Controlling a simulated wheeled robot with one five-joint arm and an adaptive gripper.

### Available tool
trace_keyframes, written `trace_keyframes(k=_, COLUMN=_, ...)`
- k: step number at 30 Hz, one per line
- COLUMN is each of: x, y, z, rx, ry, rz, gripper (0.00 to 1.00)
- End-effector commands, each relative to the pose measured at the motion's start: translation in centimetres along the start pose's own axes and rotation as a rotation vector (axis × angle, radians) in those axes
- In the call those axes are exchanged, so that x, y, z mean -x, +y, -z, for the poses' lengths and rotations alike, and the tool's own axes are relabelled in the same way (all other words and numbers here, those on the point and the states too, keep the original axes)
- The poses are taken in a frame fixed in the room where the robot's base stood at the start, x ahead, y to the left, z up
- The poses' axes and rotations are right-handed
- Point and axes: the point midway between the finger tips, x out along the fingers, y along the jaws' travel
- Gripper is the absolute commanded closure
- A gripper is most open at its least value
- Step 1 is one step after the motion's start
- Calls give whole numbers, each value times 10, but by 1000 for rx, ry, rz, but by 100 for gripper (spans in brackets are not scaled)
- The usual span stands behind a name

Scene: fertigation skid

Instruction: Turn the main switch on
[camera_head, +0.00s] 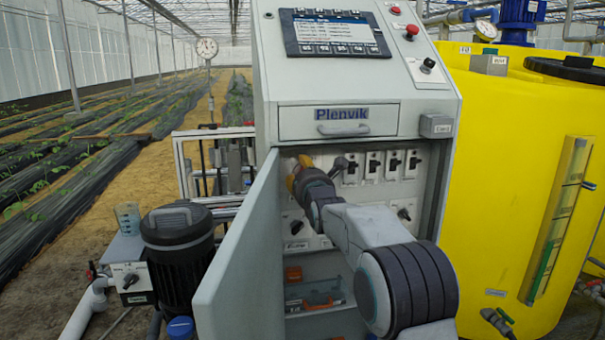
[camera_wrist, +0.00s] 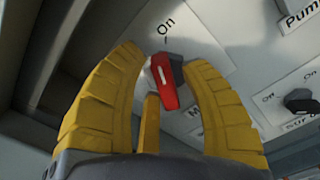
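The main switch (camera_wrist: 165,82) has a red handle with a white line on a black base. It sits on a pale plate with "On" (camera_wrist: 167,23) printed above it; a lower label starting with "M" is mostly covered. The handle is slightly tilted in the wrist view. My gripper (camera_wrist: 163,68) has its yellow fingers on either side of the handle, with visible gaps, so it looks open around it. In the head view my gripper (camera_head: 293,180) reaches into the open cabinet (camera_head: 435,190) at the upper left of the inner panel and hides the switch.
The cabinet door (camera_head: 240,265) stands open left of my arm. Several black rotary switches (camera_head: 372,166) line the panel to the right; one is close by in the wrist view (camera_wrist: 300,98). A lower shelf holds orange items (camera_head: 320,298). A yellow tank (camera_head: 510,170) stands at right.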

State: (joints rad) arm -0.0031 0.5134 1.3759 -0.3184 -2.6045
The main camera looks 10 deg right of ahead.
Motion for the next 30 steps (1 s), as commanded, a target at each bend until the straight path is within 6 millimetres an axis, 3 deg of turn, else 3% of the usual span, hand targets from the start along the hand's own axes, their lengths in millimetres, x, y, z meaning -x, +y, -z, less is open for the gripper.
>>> trace_keyframes(k=13, x=0, y=0, z=0, rx=0, ry=0, rz=0, gripper=100)
trace_keyframes(k=19, x=0, y=-1, z=0, rx=-17, ry=-1, rz=0, gripper=100)
trace_keyframes(k=30, x=0, y=-2, z=-1, rx=-251, ry=-2, rz=2, gripper=100)
